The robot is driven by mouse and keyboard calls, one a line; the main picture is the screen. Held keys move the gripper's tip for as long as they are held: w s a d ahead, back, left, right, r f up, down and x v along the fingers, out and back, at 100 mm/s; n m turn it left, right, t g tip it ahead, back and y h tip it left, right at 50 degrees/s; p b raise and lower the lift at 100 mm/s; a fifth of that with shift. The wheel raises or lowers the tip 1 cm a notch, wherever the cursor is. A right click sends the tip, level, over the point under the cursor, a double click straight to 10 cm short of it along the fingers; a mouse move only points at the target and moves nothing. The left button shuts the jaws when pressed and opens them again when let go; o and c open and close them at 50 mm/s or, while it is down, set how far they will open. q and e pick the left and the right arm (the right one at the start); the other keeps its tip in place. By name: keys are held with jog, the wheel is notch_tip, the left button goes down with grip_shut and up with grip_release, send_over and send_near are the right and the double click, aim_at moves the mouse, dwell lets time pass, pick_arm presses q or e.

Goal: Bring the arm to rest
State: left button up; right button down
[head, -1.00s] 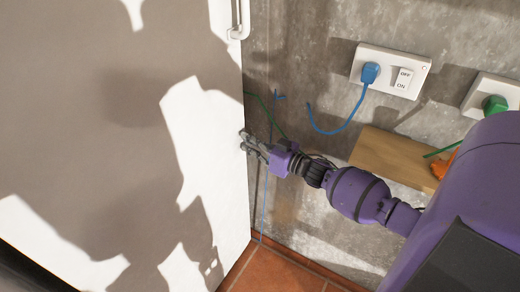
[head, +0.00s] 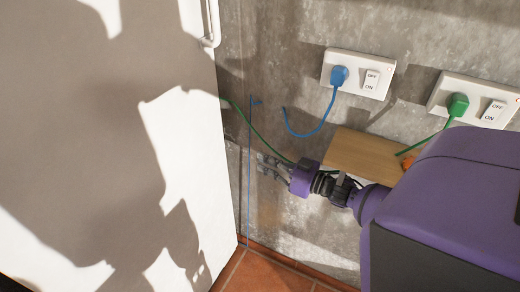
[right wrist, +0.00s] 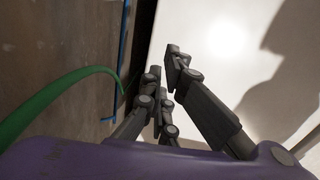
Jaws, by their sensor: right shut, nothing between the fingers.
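My right arm comes in from the right in the head view, with a purple wrist and grey fingers. My right gripper (head: 268,166) is in front of the concrete wall, just right of the white panel's edge, and holds nothing. In the right wrist view its fingers (right wrist: 166,78) are close together and point toward the white panel, with no object between them. My left gripper is not in view.
A large white panel with a handle (head: 212,25) fills the left. Sockets with a blue plug (head: 339,75) and a green plug (head: 458,104) are on the wall. A green cable (head: 250,128) runs close by my gripper. A wooden shelf (head: 360,157) juts out below.

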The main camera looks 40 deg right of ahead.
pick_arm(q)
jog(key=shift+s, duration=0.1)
pick_arm(e)
jog(key=s+a+f+g+h+p, duration=0.45)
jog(key=s+a+f, duration=0.25)
jog(key=s+f, duration=0.55)
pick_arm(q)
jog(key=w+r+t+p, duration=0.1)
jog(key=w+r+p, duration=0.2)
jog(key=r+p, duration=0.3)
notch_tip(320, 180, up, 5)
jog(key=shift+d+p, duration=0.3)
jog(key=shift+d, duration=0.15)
pick_arm(e)
jog(key=s+a+m+g, duration=0.1)
jog(key=s+a+g, duration=0.1)
jog(key=s+a, duration=0.5)
jog(key=s+a+r+m+g, duration=0.1)
jog(key=s+a+m+g, duration=0.1)
jog(key=s+a, duration=0.6)
jog(key=s+h, duration=0.1)
jog(key=s, duration=0.4)
jog(key=shift+s+a+r, duration=0.2)
jog(key=shift+r, duration=0.1)
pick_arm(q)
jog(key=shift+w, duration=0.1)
